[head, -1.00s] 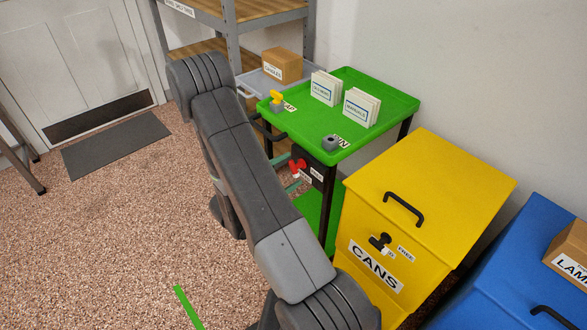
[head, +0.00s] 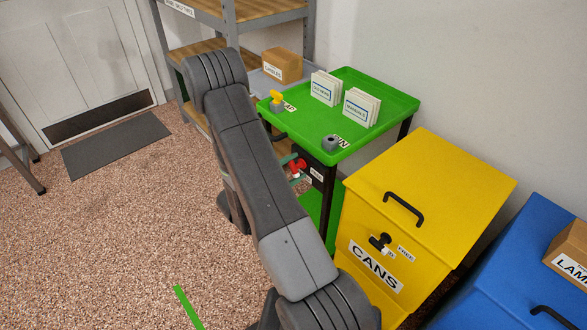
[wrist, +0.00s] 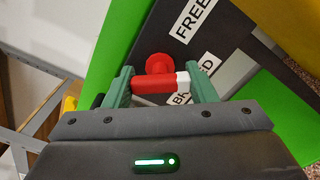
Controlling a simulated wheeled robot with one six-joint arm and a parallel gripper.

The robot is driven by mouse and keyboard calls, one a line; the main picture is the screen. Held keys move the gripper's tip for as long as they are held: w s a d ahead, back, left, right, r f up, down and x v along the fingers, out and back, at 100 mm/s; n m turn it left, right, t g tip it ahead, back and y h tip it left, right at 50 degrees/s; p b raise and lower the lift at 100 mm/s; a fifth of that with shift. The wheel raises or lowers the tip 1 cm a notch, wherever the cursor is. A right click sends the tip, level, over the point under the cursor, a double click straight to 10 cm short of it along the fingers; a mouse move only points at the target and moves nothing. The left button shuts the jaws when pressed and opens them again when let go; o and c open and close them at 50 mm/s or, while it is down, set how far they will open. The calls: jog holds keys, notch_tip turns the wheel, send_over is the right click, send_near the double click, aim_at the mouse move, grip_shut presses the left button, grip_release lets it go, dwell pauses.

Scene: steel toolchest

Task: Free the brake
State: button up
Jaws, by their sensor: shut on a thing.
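The brake is a red lever with a white tip (wrist: 155,84) and a round red hub behind it, on a dark panel of the green cart (head: 345,90). It also shows in the head view (head: 298,164). My gripper (wrist: 160,85) is shut on the lever, with green fingers at its two ends. The lever lies nearly level across the wrist view. Its white tip overlaps the label BRAKED (wrist: 207,66), which is partly hidden. The label FREE (wrist: 193,18) is above and to the right.
A yellow CANS bin (head: 430,190) stands right of the cart, with a blue bin (head: 520,250) beyond. A shelf (head: 230,45) stands behind. The cart top holds a yellow knob (head: 276,99), white cards (head: 326,88) and a grey piece (head: 331,142).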

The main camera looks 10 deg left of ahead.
jog(key=shift+n, duration=0.5)
jog(key=n, duration=0.4)
jog(key=shift+n, duration=0.3)
jog(key=n+p, duration=0.1)
jog(key=n, duration=0.4)
jog(key=shift+n, duration=0.3)
dwell(0.3)
jog(key=o, duration=1)
jog(key=v, duration=1.4)
jog(key=shift+w, duration=0.1)
jog(key=shift+w+d, duration=0.1)
